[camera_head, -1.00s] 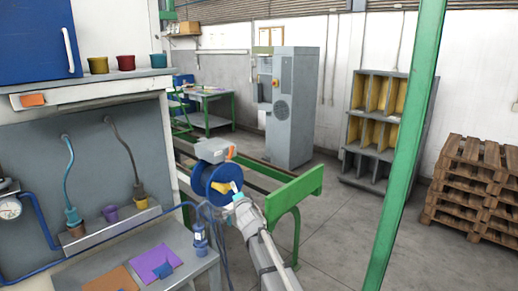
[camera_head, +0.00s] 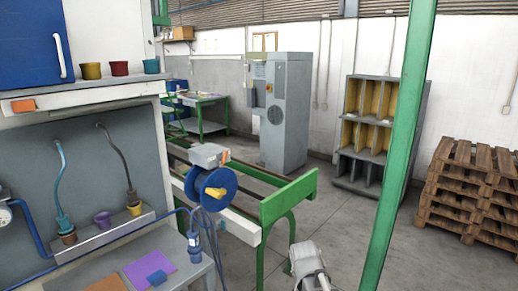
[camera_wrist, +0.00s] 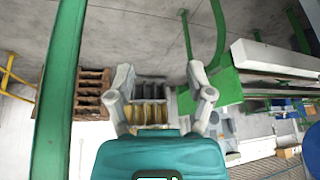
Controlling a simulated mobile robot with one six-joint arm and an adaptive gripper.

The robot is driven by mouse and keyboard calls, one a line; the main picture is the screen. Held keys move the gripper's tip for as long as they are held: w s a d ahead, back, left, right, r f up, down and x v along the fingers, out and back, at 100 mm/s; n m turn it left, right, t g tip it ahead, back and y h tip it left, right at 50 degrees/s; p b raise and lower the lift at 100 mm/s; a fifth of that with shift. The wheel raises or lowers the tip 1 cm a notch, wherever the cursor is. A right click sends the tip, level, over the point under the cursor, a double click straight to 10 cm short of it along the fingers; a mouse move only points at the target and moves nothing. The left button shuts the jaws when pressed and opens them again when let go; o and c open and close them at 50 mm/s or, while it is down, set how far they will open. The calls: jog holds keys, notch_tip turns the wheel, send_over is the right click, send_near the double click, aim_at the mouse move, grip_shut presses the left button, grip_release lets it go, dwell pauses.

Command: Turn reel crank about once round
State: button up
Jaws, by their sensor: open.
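The blue reel (camera_head: 225,180) is mounted at the near end of the green-framed bench in the head view, and its disc faces me. I cannot make out the crank in the wrist view.
A green post (camera_head: 399,140) stands upright to the right of my arm. The green bench frame (camera_head: 288,205) lies between my arm and the reel. A grey box (camera_head: 209,155) sits above the reel. A workbench with a purple sheet (camera_head: 150,268) is at left. Open floor lies at centre right.

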jog(key=s+d+f+n+g+y, duration=0.1)
jog(key=s+n+g, duration=0.3)
jog(key=s, duration=0.9)
jog(key=shift+s+d+f+g, duration=0.2)
jog(key=shift+d+f+g, duration=0.3)
jog(key=shift+d, duration=0.1)
jog(key=shift+w, duration=0.1)
jog(key=w+a+r+m+t+y+p, duration=0.1)
jog(key=w+a+r+m+t+y, duration=0.3)
jog(key=w+a, duration=0.4)
jog(key=w+a+r+m+t+y, duration=0.1)
jog(key=w+a+r+m+y, duration=0.4)
jog(key=a, duration=0.4)
jog(key=w+a+r+m+t+y, duration=0.4)
jog(key=w+a+r+m+t, duration=0.2)
jog(key=w+r+m, duration=0.5)
jog(key=w+m+t+p, duration=0.1)
jog(key=m, duration=0.3)
jog(key=shift+w+a+r+m+y, duration=0.2)
jog(key=shift+r+m+y, duration=0.1)
jog(key=shift+m+y, duration=0.1)
jog(key=shift+a, duration=0.1)
